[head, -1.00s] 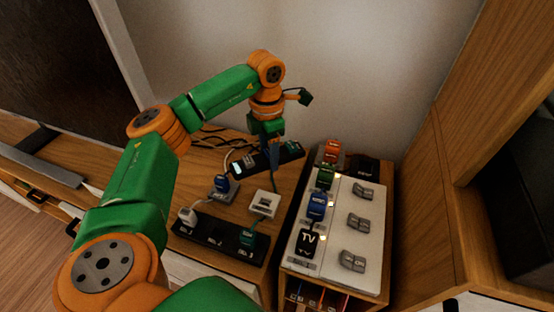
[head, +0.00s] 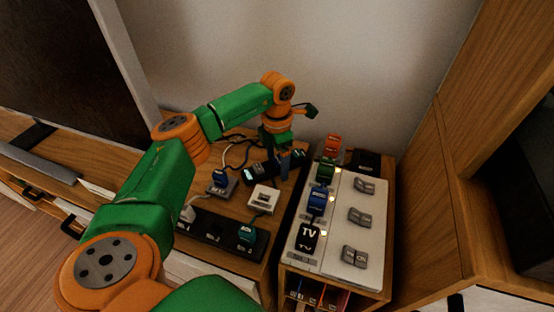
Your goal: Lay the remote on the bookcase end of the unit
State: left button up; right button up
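The remote (head: 255,173) is a long black bar with a pale lit patch at its left end, seen at the back of the wooden unit top (head: 226,210). My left gripper (head: 285,170) reaches down over its middle and appears shut on it. The fingertips are small and partly hidden, and I cannot tell whether the remote touches the top. The bookcase end (head: 383,190) is just right of the gripper, with books (head: 305,290) below. My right gripper is not in view.
On the bookcase end lies a white panel (head: 340,232) with grey switches and several coloured plugs, the front one marked TV (head: 307,236). A black box (head: 366,161) sits behind it. A black power strip (head: 210,232), a white box (head: 263,198) and cables crowd the left top.

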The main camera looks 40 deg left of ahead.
pick_arm(q)
notch_tip(320, 180, up, 12)
jog(key=p, duration=0.3)
jog(key=shift+r, duration=0.15)
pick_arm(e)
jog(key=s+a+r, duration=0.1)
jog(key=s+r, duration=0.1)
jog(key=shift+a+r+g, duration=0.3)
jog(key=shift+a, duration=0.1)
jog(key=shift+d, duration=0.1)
